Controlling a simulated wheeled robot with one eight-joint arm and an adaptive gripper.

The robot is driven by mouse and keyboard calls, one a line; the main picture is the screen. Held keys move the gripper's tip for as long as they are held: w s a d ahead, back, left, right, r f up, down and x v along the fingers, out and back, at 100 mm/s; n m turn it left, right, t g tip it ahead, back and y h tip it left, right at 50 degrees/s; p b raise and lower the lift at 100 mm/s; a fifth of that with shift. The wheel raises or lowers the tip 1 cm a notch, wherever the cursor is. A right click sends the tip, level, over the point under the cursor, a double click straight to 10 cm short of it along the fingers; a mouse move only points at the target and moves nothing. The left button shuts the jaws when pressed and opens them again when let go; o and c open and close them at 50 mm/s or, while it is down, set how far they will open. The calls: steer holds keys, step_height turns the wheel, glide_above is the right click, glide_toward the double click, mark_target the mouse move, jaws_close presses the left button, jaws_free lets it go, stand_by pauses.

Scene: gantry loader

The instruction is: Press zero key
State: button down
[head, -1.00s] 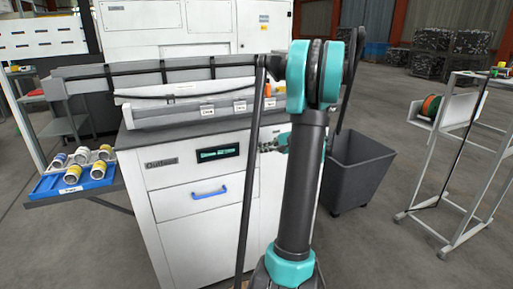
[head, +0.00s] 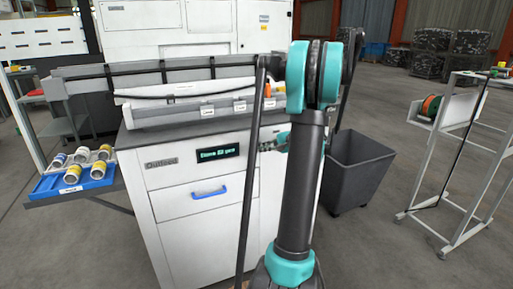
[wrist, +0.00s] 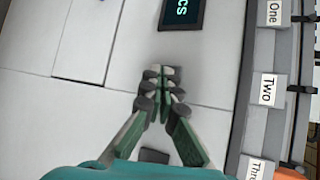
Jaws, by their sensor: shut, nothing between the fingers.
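My gripper (wrist: 159,92) is shut and empty in the wrist view, its fingertips in front of the white cabinet front. In the head view the gripper (head: 266,147) shows partly behind my arm, to the right of the display. The lit display (head: 218,153) is on the white cabinet front; its edge also shows at the top of the wrist view (wrist: 181,12). A small dark block (wrist: 154,156) shows between the finger bases; I cannot tell whether it is a key. No key marked zero can be read, and contact with the panel cannot be judged.
A grey ledge with labels such as Two (wrist: 267,90) runs along the right in the wrist view. A blue drawer handle (head: 209,193) is below the display. A blue tray (head: 75,181) with cans is left, a dark bin (head: 357,170) right.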

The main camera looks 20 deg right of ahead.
steer(key=shift+w, duration=0.4)
stand_by(0.3)
steer(key=shift+s, duration=0.85)
steer(key=s, duration=0.5)
steer(key=shift+d, duration=0.1)
stand_by(0.3)
stand_by(0.6)
